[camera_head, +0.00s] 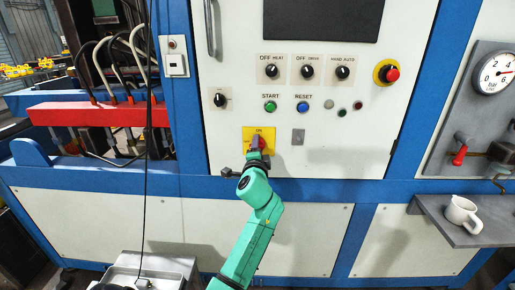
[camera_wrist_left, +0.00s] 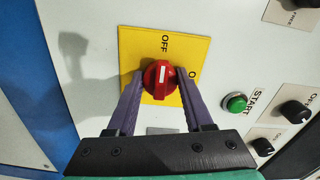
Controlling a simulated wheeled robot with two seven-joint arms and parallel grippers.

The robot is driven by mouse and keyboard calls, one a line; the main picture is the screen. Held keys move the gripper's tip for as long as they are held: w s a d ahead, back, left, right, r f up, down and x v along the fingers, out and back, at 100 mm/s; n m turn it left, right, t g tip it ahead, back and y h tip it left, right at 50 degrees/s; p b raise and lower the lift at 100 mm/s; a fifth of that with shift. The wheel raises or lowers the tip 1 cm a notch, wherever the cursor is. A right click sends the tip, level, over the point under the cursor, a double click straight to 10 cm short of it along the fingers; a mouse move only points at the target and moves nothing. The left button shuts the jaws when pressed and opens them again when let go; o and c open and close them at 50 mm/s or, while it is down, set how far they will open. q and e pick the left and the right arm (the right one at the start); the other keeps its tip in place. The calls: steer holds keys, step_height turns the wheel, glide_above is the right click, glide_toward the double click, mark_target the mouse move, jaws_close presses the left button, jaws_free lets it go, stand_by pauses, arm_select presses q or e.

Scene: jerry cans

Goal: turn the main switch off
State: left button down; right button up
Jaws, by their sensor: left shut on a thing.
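The main switch is a red rotary knob (camera_wrist_left: 158,78) on a yellow plate (camera_wrist_left: 128,42) on the white panel. In the left wrist view the plate shows "OFF" above the knob and part of "ON" at the right, partly hidden by a finger. The knob's white mark runs up towards "OFF". My left gripper (camera_wrist_left: 160,80) is shut on the knob, one purple finger on each side. In the head view the yellow plate (camera_head: 248,132) and red knob (camera_head: 262,143) are partly hidden by my left gripper (camera_head: 257,144). My right gripper is not in view.
Above the switch are a green START button (camera_head: 270,106), a blue RESET button (camera_head: 303,106) and several black selectors. A red emergency button (camera_head: 391,74) is at the upper right.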

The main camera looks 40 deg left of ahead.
arm_select(q)
steer(key=shift+c, duration=1.5)
jaws_free()
steer(key=b+v, duration=0.2)
steer(key=v, duration=1.2)
steer(key=shift+s+d, duration=0.15)
steer(key=shift+d, duration=0.05)
